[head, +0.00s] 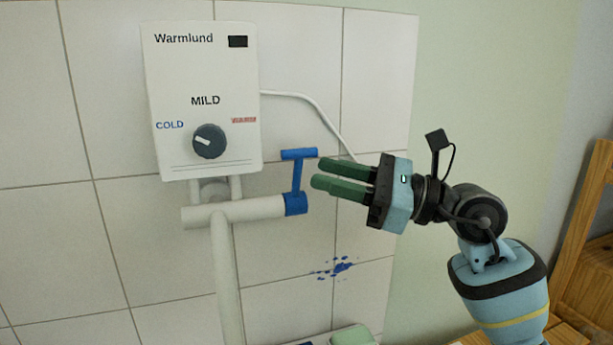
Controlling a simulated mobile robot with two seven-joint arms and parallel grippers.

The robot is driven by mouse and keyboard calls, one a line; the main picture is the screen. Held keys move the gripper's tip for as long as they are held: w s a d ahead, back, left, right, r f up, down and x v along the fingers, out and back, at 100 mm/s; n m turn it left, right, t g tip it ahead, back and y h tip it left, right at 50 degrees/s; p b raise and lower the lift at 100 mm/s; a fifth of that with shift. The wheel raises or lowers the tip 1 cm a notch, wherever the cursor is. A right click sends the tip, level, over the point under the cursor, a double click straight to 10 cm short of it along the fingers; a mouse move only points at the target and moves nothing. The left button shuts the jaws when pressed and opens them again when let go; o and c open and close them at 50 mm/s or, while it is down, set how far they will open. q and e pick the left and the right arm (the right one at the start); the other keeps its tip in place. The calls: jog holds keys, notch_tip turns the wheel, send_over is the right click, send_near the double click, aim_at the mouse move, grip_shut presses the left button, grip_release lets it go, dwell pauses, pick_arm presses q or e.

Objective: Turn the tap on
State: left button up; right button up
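The tap is a white horizontal pipe (240,211) under a white water heater box (205,75). A blue T-shaped tap handle (298,171) stands upright at the pipe's right end, on a blue collar. My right gripper (316,173) comes in from the right with its two green fingers pointing left. Its fingertips are close to the right side of the blue handle in the picture; I cannot tell whether they touch it. A narrow gap shows between the fingers, with nothing seen in it. My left gripper is not in view.
The heater has a dark dial (209,141) below the word MILD. A white cable (310,103) runs from the box down behind my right gripper. Blue paint splashes (341,266) mark the tiled wall. A wooden frame (588,230) stands at far right.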

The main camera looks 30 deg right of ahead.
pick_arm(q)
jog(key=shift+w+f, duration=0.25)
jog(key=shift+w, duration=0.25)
pick_arm(e)
jog(key=shift+v, duration=1.15)
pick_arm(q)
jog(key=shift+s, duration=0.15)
